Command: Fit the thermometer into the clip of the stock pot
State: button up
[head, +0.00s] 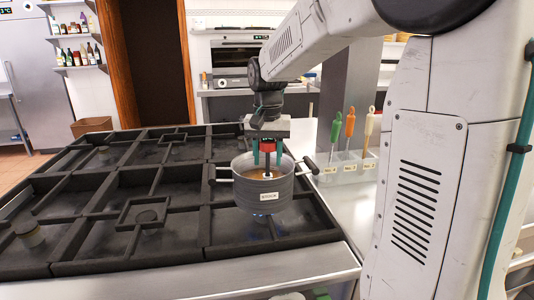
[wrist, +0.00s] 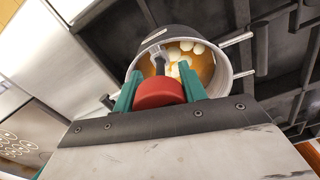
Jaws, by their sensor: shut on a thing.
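My gripper (head: 267,160) is above the stock pot (head: 263,192) and is shut on the red-headed thermometer (head: 268,147). In the wrist view the round red head (wrist: 158,93) sits between the two green fingers of my gripper (wrist: 160,88). The pot is grey, has side handles and bears a label that seems to read "STOCK". In the wrist view the pot (wrist: 232,72) holds brown liquid with white pieces. A grey fork-like part (wrist: 152,40) shows over the pot's opening beyond the red head; I cannot tell whether it is the clip. The thermometer's lower end is hidden.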

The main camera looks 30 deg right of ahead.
aim_at(267, 176)
jog(key=shift+f, duration=1.55)
jog(key=shift+r, duration=2.15)
jog(key=shift+a, duration=0.15)
jog(key=shift+f, duration=2.2)
jog(key=shift+r, duration=0.2)
jog(key=shift+r, duration=1.95)
